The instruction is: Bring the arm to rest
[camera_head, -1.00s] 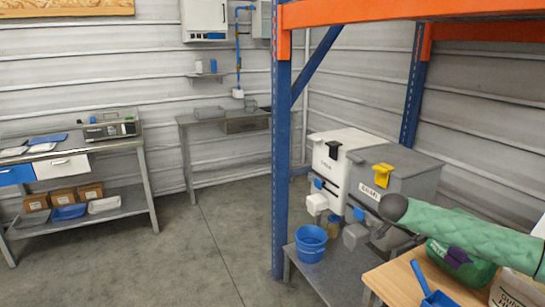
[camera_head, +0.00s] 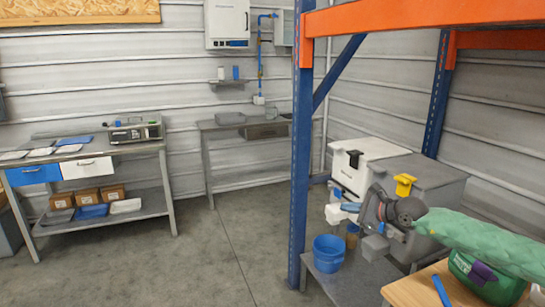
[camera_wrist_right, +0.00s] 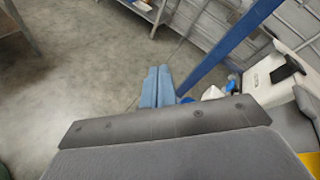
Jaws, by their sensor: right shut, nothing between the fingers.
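My right arm, in a green padded sleeve, comes in from the right in the head view. Its gripper (camera_head: 350,207) is in front of the white hopper (camera_head: 357,152) and the grey hopper (camera_head: 430,178), above the low bench. In the right wrist view the two blue-grey fingers (camera_wrist_right: 157,86) lie together with nothing between them, over the floor. The white hopper (camera_wrist_right: 272,78) with its black handle shows at the right there. The gripper hides part of the hoppers' lower fronts. My left gripper is not in view.
A blue rack post (camera_head: 302,150) stands left of the hoppers. A blue bucket (camera_head: 328,252) sits on the low bench (camera_head: 345,285). A wooden table (camera_head: 415,290) with a green bag (camera_head: 485,280) is at the lower right. The floor (camera_head: 200,260) left of the post is open.

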